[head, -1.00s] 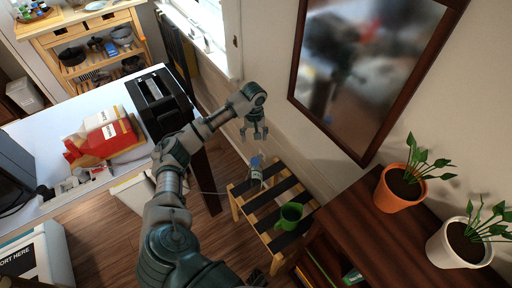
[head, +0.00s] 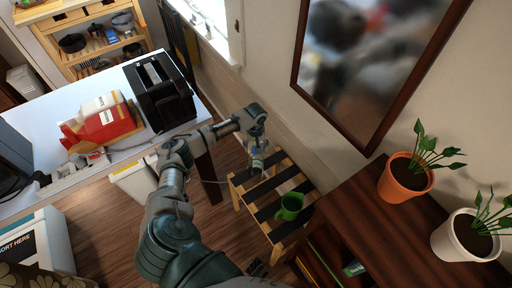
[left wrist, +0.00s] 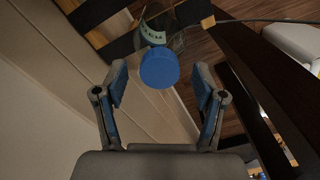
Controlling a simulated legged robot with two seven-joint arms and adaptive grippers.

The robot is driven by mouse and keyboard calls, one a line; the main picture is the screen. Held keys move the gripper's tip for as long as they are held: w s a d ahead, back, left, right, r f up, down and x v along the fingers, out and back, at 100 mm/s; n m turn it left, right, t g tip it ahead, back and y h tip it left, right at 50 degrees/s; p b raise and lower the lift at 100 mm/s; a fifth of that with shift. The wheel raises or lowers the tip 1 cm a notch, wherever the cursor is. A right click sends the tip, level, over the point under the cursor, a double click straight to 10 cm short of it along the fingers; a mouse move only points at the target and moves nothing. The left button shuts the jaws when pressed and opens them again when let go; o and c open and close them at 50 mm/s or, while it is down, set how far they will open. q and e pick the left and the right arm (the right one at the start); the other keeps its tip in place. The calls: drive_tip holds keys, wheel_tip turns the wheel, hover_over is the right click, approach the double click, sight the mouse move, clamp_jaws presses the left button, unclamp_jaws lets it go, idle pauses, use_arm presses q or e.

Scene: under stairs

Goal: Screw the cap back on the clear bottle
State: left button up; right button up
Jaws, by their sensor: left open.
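The clear bottle (left wrist: 161,32), with a printed label, stands on the slatted bench (head: 262,212), partly hidden behind its blue cap in the left wrist view. The blue cap (left wrist: 159,67) is at the bottle's top; I cannot tell how firmly it sits. My left gripper (left wrist: 160,82) is open, its fingers on either side of the cap with gaps between. In the head view the left gripper (head: 258,148) reaches down over the bench and mostly hides the bottle and cap. My right gripper does not show.
A green mug (head: 289,206) stands on the bench, close right of the bottle. A dark wooden cabinet (head: 372,236) with an orange plant pot (head: 404,180) and a white one is at right. A white table (head: 62,108) with a black toaster (head: 160,94) is at left.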

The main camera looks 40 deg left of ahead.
use_arm(q)
clamp_jaws()
idle(0.5)
drive_tip(key=c, duration=0.7)
unclamp_jaws()
drive_tip(key=shift+f, duration=0.15)
clamp_jaws()
